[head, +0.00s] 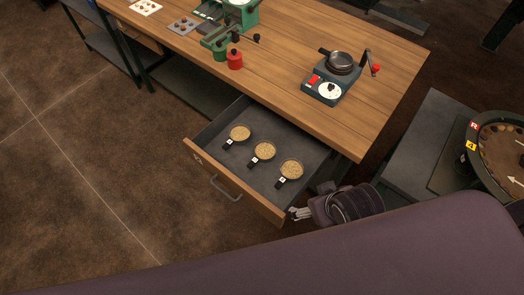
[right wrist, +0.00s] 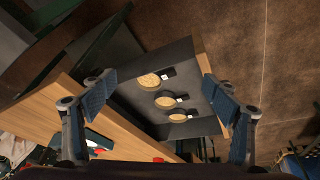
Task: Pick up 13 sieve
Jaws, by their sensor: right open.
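Three round sieves with tan mesh and short black handles lie in a row in the open drawer: a left sieve (head: 240,132), a middle sieve (head: 263,151) and a right sieve (head: 291,169). Each handle bears a small white label, too small to read, so I cannot tell which is 13. In the right wrist view the sieves (right wrist: 165,102) show between the fingers, apart from them. My right gripper (head: 297,213) is at the drawer's front right corner, nearest the right sieve. It is open and empty in the wrist view (right wrist: 158,80). My left gripper is not in view.
The grey-lined drawer (head: 262,196) has a wooden front and metal handle. A dark round device (head: 500,150) stands at right. Floor left of the drawer is clear.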

